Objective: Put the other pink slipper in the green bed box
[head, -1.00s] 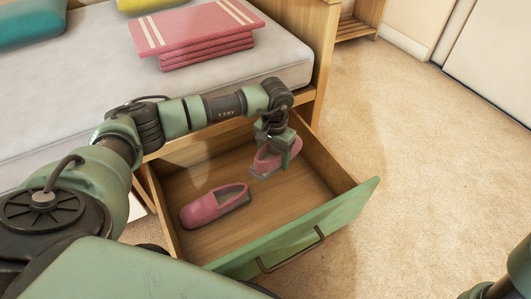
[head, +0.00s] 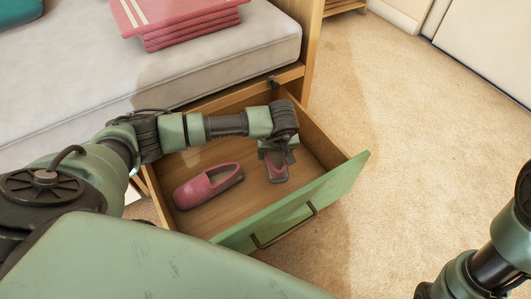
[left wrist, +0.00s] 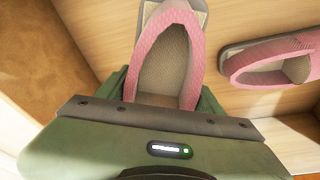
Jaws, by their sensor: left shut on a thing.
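The green bed box (head: 336,190) is a pulled-out drawer with a green front and wooden inside. One pink slipper (head: 195,192) lies on its floor at the left, and it also shows at the right of the left wrist view (left wrist: 245,68). My left gripper (head: 279,155) is over the right part of the box, shut on the other pink slipper (head: 278,173). In the left wrist view the held slipper (left wrist: 183,22) hangs between the fingers, opening toward the camera. I cannot tell whether it touches the box floor. My right gripper is out of view.
The bed with its pale mattress (head: 215,62) stands behind the box, with folded pink cloths (head: 190,37) on it. Carpet (head: 420,130) to the right is clear. My right arm shows at the lower right.

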